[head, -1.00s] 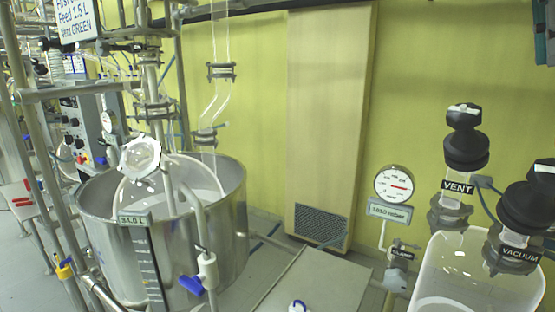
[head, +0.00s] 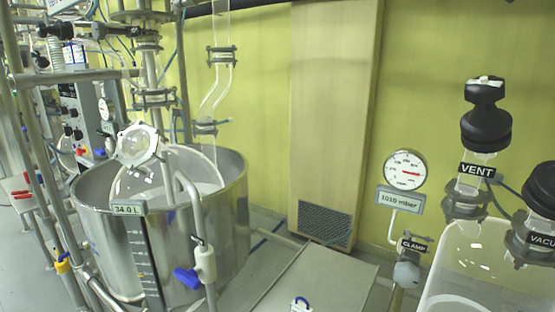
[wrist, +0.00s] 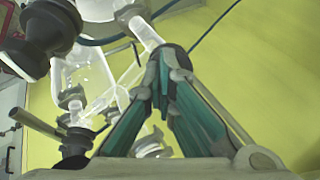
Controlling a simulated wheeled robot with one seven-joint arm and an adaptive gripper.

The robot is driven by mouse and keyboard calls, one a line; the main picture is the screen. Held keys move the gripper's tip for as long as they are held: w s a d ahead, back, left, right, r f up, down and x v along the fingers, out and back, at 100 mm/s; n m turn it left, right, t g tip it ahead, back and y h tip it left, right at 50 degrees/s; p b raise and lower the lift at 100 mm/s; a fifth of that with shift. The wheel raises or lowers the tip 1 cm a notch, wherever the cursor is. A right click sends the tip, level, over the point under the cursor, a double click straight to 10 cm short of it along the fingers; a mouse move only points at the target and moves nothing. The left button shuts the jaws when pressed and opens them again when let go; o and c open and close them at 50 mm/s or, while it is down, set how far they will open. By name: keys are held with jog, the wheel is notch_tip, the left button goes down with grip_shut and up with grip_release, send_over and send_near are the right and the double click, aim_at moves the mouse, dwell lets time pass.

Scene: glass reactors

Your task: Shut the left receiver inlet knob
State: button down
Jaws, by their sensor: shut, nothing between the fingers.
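No knob in view carries a label naming it the left receiver inlet knob, so I cannot tell which one it is. In the head view a black knob (head: 486,116) tops a glass neck tagged VENT. A second black knob (head: 541,190), tagged VACUUM, is cut by the right edge. Both sit above a clear glass vessel (head: 470,262). My gripper (wrist: 168,66) shows only in the wrist view, shut and empty, its teal-padded fingers together. Its tips overlap a glass tube and dark collar in the picture; contact cannot be told. A large dark round fitting (wrist: 45,32) is at upper left.
A steel vat (head: 205,225) with a blue-handled valve (head: 188,278) stands at left. A pressure gauge (head: 404,170) and CLAMP fitting (head: 408,270) are beside the glass vessel. In the wrist view, a dark lever (wrist: 36,122) and glassware (wrist: 90,72) crowd the left; the yellow wall side is clear.

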jog(key=shift+s+d+f, duration=0.15)
jog(key=shift+d+f, duration=0.2)
jog(key=shift+f, duration=0.2)
jog(key=shift+w+d+r, duration=0.1)
jog(key=shift+w+r, duration=0.05)
jog(key=shift+w, duration=0.1)
dwell(0.4)
jog(key=shift+w+d+r, duration=0.6)
jog(key=shift+w+d, duration=0.15)
jog(key=shift+w+d+r+p, duration=0.2)
jog(key=shift+p, duration=0.2)
jog(key=shift+w+a, duration=0.1)
dwell(0.4)
jog(key=p+v, duration=0.4)
jog(key=v, duration=0.2)
jog(key=shift+w, duration=0.25)
